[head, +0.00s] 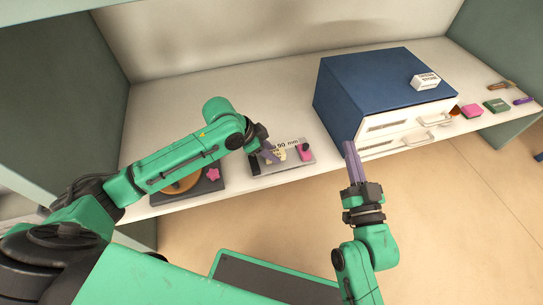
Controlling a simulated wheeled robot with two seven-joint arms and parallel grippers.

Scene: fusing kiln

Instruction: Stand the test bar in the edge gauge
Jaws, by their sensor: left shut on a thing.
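The edge gauge (262,171) looks like a grey plate marked "90 mm" on the white shelf, left of the blue kiln. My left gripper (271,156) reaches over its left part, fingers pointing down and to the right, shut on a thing. A small pale cream piece (281,155) shows at its fingertips, probably the test bar; its lower end and whether it touches the gauge cannot be made out. A pink block (304,152) sits on the gauge's right part. My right gripper (350,148) is in front of the kiln, pointing up, its fingers together and empty.
The blue kiln (362,77) with white drawers (400,122) carries a small white box (425,81). A dark tray (211,187) with a pink star (211,174) lies left of the gauge. Several small items, including a green block (496,105), lie at far right. The shelf behind the gauge is clear.

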